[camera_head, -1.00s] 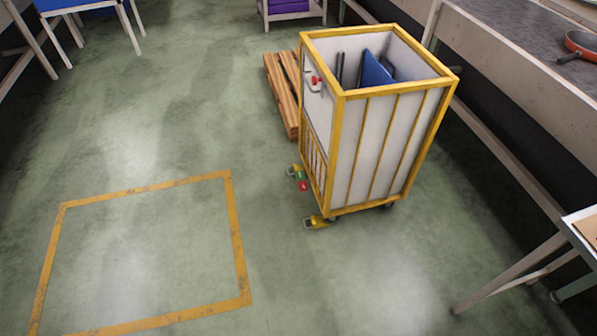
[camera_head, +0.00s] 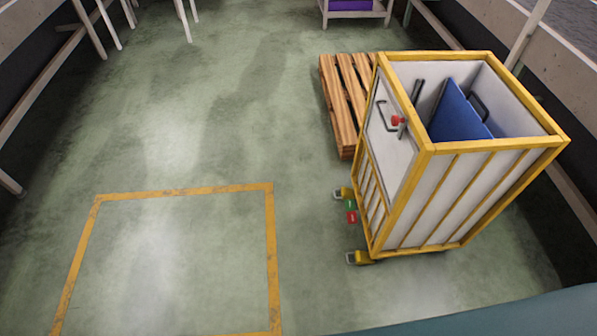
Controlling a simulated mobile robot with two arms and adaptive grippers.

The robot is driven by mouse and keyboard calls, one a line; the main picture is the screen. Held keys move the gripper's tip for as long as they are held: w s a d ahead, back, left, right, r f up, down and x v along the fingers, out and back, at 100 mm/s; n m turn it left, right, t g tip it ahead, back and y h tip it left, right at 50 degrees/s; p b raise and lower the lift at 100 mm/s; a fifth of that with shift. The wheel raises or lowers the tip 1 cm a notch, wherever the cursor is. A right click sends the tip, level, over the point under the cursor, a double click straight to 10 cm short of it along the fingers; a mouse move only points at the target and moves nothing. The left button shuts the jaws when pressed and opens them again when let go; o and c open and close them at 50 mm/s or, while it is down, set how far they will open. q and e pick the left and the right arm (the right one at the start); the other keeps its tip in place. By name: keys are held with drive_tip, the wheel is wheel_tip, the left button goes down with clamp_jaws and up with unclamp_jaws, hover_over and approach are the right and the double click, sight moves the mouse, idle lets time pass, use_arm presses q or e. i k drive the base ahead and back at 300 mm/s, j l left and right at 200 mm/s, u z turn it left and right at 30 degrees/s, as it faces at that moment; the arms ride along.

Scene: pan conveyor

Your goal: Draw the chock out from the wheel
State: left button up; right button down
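A tall cart (camera_head: 428,165) with a yellow frame and white panels stands right of centre. At the foot of its left side, a yellow piece with a grey end (camera_head: 359,257) sits at the near wheel and a similar one (camera_head: 343,194) at the far wheel. Either could be a chock or a wheel part; I cannot tell which. Between them are a green tab (camera_head: 349,204) and a red tab (camera_head: 351,217). The wheels are mostly hidden by the cart. Neither of my grippers is in view.
A wooden pallet (camera_head: 341,108) lies behind the cart's left side. A yellow floor outline (camera_head: 270,240) marks empty floor at lower left. The green floor (camera_head: 230,140) left of the cart is clear. A teal surface (camera_head: 490,318) crosses the bottom right; I cannot tell what it is.

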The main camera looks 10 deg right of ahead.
sight(347, 193)
drive_tip(key=i+j, duration=0.1)
drive_tip(key=i, duration=0.85)
drive_tip(key=i+j, duration=0.1)
drive_tip(key=i, duration=0.85)
drive_tip(key=i+j+z, duration=0.1)
drive_tip(key=i+z, duration=0.35)
drive_tip(key=i+j+z, duration=0.15)
drive_tip(key=z, duration=0.35)
drive_tip(key=i+j+z, duration=0.55)
drive_tip(key=j+z, duration=0.2)
drive_tip(key=z, duration=0.2)
